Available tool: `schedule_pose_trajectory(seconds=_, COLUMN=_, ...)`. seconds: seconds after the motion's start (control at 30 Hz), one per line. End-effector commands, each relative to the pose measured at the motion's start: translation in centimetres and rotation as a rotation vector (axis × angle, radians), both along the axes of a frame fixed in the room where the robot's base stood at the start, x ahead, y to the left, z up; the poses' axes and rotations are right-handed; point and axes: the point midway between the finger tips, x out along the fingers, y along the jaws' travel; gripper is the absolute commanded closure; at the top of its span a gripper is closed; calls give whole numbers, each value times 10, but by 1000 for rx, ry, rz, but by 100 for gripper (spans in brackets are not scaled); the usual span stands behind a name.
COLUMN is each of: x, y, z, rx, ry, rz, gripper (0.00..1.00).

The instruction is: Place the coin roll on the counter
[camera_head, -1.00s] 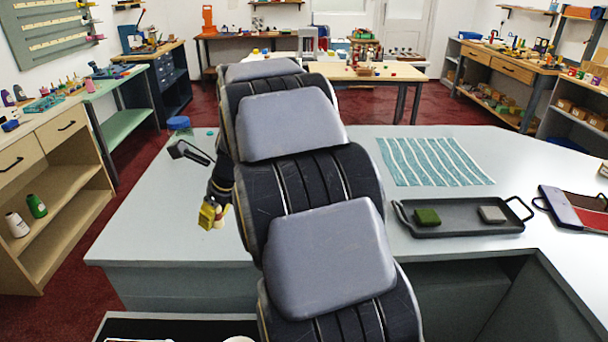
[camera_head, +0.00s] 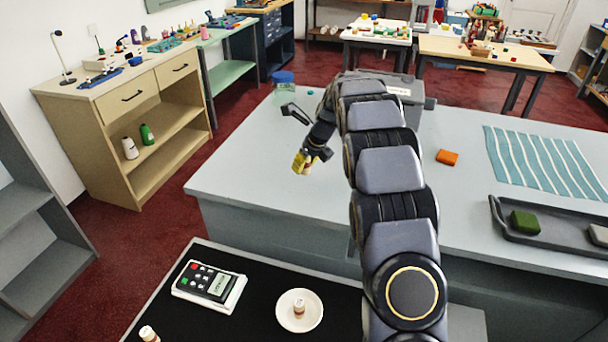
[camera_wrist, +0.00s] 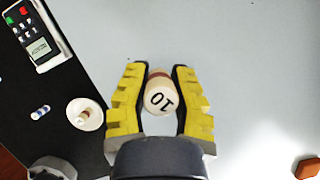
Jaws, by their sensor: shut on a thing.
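My gripper (camera_wrist: 155,70) has yellow ridged fingers and is shut on a cream coin roll (camera_wrist: 159,97) marked "10" with a brown band, seen end-on in the wrist view. In the head view my gripper (camera_head: 303,162) is over the left part of the pale grey counter (camera_head: 260,165); the counter (camera_wrist: 240,60) also fills much of the wrist view. I cannot tell whether the roll touches the counter. The held roll is hardly visible in the head view.
On a lower black surface are a card terminal (camera_head: 209,286), a white saucer (camera_head: 285,318) bearing another roll, and a further roll (camera_head: 149,334). The counter bears a blue-lidded jar (camera_head: 283,82), orange block (camera_head: 447,157), striped cloth (camera_head: 550,165) and dark tray (camera_head: 550,238). Counter around my gripper is clear.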

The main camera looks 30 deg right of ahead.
Motion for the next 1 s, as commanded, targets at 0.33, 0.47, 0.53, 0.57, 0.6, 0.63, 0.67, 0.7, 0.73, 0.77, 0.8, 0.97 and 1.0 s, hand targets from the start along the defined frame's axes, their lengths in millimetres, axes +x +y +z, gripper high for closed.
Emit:
schedule_pose_trajectory(seconds=0.33, x=12, y=-6, z=-23, rx=2, ry=1, rz=-3, gripper=100)
schedule_pose_trajectory(seconds=0.47, x=12, y=-5, z=-42, rx=2, ry=2, rz=-2, gripper=100)
schedule_pose_trajectory(seconds=0.53, x=12, y=-5, z=-46, rx=0, ry=0, rz=-1, gripper=100)
schedule_pose_trajectory(seconds=0.57, x=12, y=-5, z=-46, rx=0, ry=-1, rz=-1, gripper=100)
schedule_pose_trajectory(seconds=0.6, x=12, y=-5, z=-45, rx=0, ry=-2, rz=0, gripper=100)
schedule_pose_trajectory(seconds=0.63, x=12, y=-5, z=-45, rx=-1, ry=-2, rz=-1, gripper=100)
schedule_pose_trajectory(seconds=0.67, x=12, y=-5, z=-45, rx=0, ry=-2, rz=0, gripper=100)
schedule_pose_trajectory(seconds=0.7, x=12, y=-5, z=-45, rx=0, ry=-2, rz=0, gripper=100)
schedule_pose_trajectory(seconds=0.73, x=12, y=-5, z=-45, rx=-1, ry=-2, rz=-1, gripper=100)
schedule_pose_trajectory(seconds=0.77, x=12, y=-5, z=-45, rx=0, ry=-2, rz=0, gripper=100)
schedule_pose_trajectory(seconds=0.8, x=12, y=-5, z=-46, rx=0, ry=-2, rz=0, gripper=100)
schedule_pose_trajectory(seconds=0.97, x=12, y=-5, z=-48, rx=-1, ry=-2, rz=-1, gripper=56)
schedule_pose_trajectory(seconds=1.0, x=12, y=-5, z=-48, rx=0, ry=-2, rz=0, gripper=56)
